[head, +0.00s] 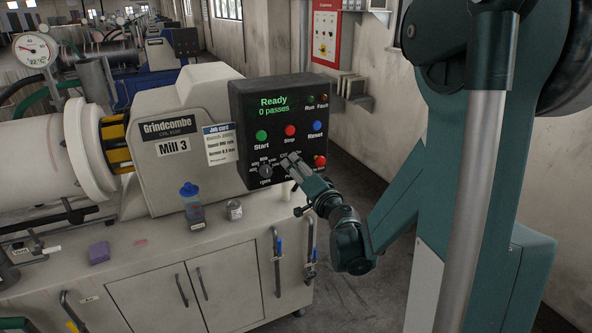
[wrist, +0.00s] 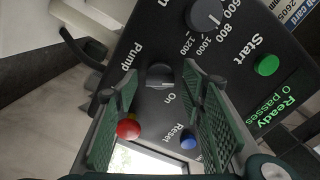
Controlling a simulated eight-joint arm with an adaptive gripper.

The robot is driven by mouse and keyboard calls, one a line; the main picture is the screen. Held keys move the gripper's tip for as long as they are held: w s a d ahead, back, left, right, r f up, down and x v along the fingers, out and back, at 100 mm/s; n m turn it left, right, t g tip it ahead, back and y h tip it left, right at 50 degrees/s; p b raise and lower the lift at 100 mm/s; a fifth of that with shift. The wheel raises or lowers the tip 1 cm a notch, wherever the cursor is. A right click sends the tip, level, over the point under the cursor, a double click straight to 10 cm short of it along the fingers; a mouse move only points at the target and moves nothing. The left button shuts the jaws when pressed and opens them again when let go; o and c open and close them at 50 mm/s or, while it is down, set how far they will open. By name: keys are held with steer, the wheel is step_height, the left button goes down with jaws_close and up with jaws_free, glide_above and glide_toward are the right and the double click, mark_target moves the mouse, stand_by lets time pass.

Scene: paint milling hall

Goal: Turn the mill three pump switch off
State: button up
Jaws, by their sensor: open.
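The black Mill 3 control panel (head: 277,92) stands at the right end of the mill housing. In the head view my gripper (head: 291,164) is at the panel's lower part and hides the pump switch. In the wrist view the pump switch (wrist: 160,76) is a dark rotary knob between the words "Pump" and "On". My gripper (wrist: 160,86) is open, its two green ribbed fingers on either side of the switch in the picture. Nothing is held. I cannot tell whether the fingers touch the knob or which way it points.
A red emergency button (wrist: 128,129) and blue Reset button (wrist: 188,139) sit near the fingers. The speed dial (head: 265,171) and green Start button (head: 261,135) are also on the panel. A blue-capped bottle (head: 192,208) and a small jar (head: 234,211) stand on the bench top.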

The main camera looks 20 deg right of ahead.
steer(key=shift+s, duration=0.1)
steer(key=s, duration=1.1)
steer(key=shift+s, duration=0.4)
steer(key=s+a+n+g+y, duration=0.2)
steer(key=s+a+n+g, duration=0.15)
steer(key=a, duration=0.55)
steer(key=s+a+n+g+y, duration=0.2)
steer(key=s+a+n, duration=0.15)
steer(key=a, duration=0.55)
steer(key=s+f+n+g+h+p, duration=0.1)
steer(key=s+n+g+h, duration=0.3)
steer(key=s, duration=1.3)
steer(key=shift+s+d+f+n+g, duration=0.25)
steer(key=shift+f+n+g, duration=0.2)
steer(key=shift+g, duration=0.3)
